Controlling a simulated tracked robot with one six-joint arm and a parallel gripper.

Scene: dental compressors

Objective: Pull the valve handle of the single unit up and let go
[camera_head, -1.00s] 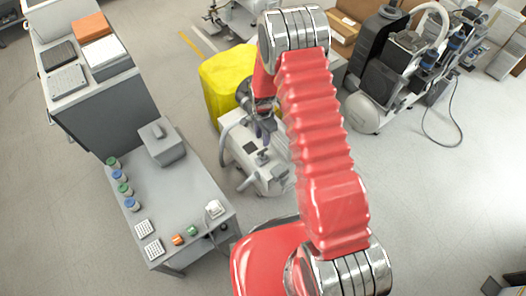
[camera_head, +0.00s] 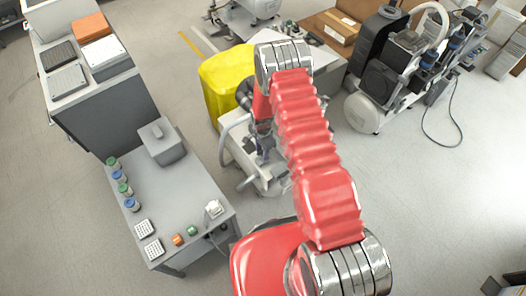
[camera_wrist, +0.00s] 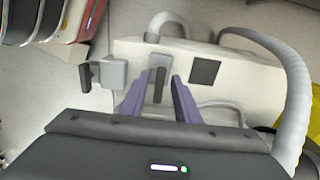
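The single unit (camera_head: 245,150) is a pale box with hoses on the floor, partly hidden behind my arm in the head view. In the wrist view its pale top (camera_wrist: 250,85) fills the middle. A dark upright handle (camera_wrist: 158,86) on a grey mount stands between my gripper's two purple fingers (camera_wrist: 159,78). The gripper is open, with a gap visible on each side of the handle. A second dark lever (camera_wrist: 86,76) sticks out beside a grey block to the left. In the head view my gripper (camera_head: 263,135) points down over the unit.
Corrugated grey hoses (camera_wrist: 285,60) curve around the unit's right side. A grey table (camera_head: 185,195) with jars and small parts is at left. A larger compressor (camera_head: 372,110) stands at right, with clear floor before it.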

